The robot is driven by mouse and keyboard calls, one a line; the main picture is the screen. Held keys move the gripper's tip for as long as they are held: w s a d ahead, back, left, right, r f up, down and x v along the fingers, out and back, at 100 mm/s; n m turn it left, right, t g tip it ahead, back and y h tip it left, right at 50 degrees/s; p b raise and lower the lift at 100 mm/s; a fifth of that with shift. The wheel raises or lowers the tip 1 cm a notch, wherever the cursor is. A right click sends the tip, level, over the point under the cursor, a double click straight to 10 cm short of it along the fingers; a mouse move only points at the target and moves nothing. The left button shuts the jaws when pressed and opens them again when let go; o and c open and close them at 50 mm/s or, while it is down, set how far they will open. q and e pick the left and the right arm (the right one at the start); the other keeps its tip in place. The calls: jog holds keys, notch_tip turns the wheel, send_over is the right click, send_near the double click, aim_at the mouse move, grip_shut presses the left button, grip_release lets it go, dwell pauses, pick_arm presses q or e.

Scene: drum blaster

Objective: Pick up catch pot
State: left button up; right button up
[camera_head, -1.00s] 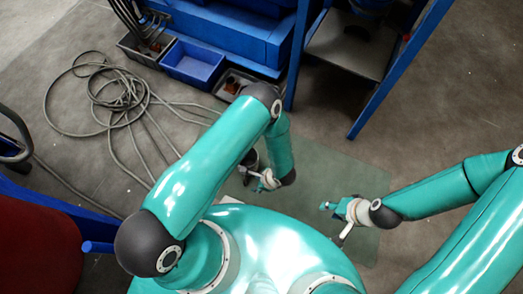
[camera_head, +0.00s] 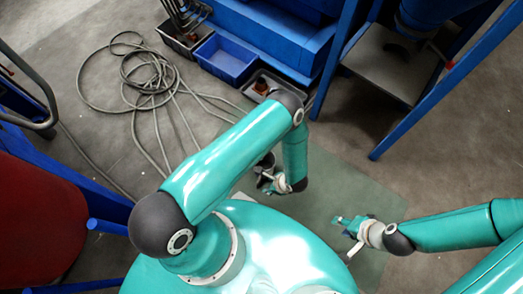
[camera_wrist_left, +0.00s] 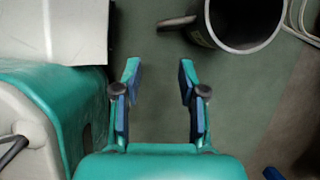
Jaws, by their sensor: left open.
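The catch pot (camera_wrist_left: 238,40) is a dark grey, round, open-topped pot at the top right of the left wrist view. Its handle (camera_wrist_left: 177,23) points left, just beyond the fingertips. In the head view the pot (camera_head: 265,161) is partly hidden behind my left arm. My left gripper (camera_wrist_left: 155,80) is open and empty, its two fingers apart with bare green floor between them. It also shows in the head view (camera_head: 266,180), close to the pot. My right gripper (camera_head: 343,221) is to the right, away from the pot; its finger gap is too small to judge.
A pale flat-sided object (camera_wrist_left: 55,30) is at the top left of the left wrist view. A coiled grey hose (camera_head: 150,80) lies on the floor. A blue bin (camera_head: 225,58) and a blue frame (camera_head: 410,110) stand at the back. A red drum (camera_head: 40,220) is at the left.

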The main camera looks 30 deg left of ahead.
pick_arm(q)
jog(key=b+x, duration=0.4)
jog(key=x, duration=0.9)
jog(key=shift+a, duration=0.15)
jog(key=shift+r, duration=0.1)
grip_shut()
